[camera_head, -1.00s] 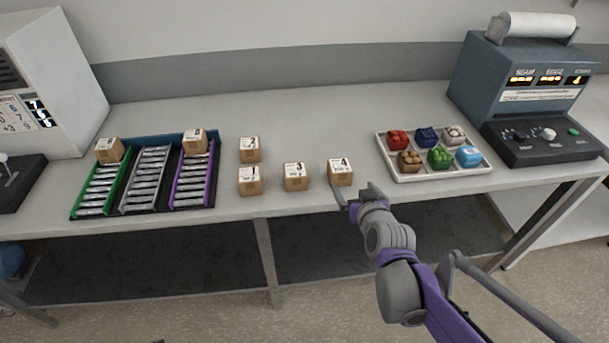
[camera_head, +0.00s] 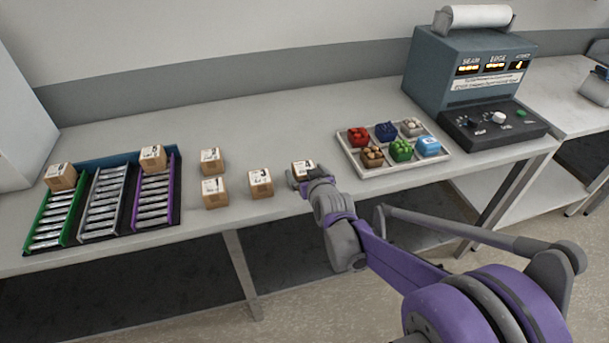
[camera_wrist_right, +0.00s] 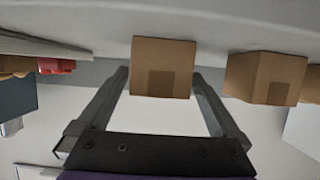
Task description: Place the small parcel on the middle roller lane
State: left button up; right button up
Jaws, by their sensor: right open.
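Several small cardboard parcels with white numbered labels stand on the table. The parcel labelled 4 (camera_head: 302,168) is at my right gripper (camera_head: 301,181), partly hidden by it. In the right wrist view the right gripper (camera_wrist_right: 163,92) is open, with a parcel (camera_wrist_right: 163,66) between and just beyond its fingertips. A second parcel (camera_wrist_right: 266,77) stands to the right there. Other parcels stand to the left: one (camera_head: 261,184), one (camera_head: 215,193) and one (camera_head: 211,161). The middle roller lane (camera_head: 103,202) is grey and empty. My left gripper is not in view.
The green lane (camera_head: 52,219) and the purple lane (camera_head: 153,202) each have a parcel at their far end (camera_head: 61,177), (camera_head: 153,158). A white tray (camera_head: 375,173) of coloured items and a dark machine (camera_head: 463,72) stand on the right.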

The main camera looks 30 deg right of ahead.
jog(key=shift+w+d+f, duration=0.15)
jog(key=shift+w+f, duration=0.05)
jog(key=shift+w, duration=0.3)
grip_shut()
